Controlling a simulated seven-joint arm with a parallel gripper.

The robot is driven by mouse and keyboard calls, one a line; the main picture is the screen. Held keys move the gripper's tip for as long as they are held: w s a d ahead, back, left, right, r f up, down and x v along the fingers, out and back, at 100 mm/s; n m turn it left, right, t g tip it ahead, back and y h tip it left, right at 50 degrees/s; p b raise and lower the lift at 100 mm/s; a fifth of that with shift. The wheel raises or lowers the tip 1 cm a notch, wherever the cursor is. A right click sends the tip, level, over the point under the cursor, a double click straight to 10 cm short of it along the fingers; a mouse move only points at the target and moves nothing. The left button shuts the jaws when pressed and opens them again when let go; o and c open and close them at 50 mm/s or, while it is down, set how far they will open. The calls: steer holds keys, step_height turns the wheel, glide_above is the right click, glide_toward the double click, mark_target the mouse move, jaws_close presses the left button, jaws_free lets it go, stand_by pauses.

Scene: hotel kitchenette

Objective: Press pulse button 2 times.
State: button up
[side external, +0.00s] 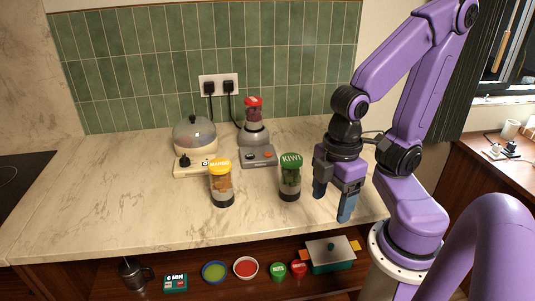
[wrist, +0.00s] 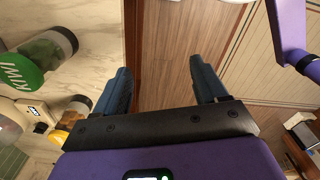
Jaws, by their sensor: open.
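A grey blender (side external: 256,142) stands at the back of the counter, with a red-lidded cup (side external: 253,112) of dark red contents on top. Its base front has a panel (side external: 260,157) with an orange-red button and a darker one; their labels are too small to read, so I cannot tell which is pulse. My gripper (side external: 332,203) is open and empty, pointing down near the counter's front right, well to the right of the blender. In the wrist view my gripper (wrist: 160,70) has its fingers apart, with nothing between them.
A green-lidded KIWI cup (side external: 290,176) and a yellow-lidded cup (side external: 221,183) stand in front of the blender. A cream appliance with a clear dome (side external: 195,140) is left of it. Cords run to a wall outlet (side external: 219,85). A shelf below holds a timer (side external: 176,282) and bowls.

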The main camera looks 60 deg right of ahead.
jaws_close()
stand_by(1.5)
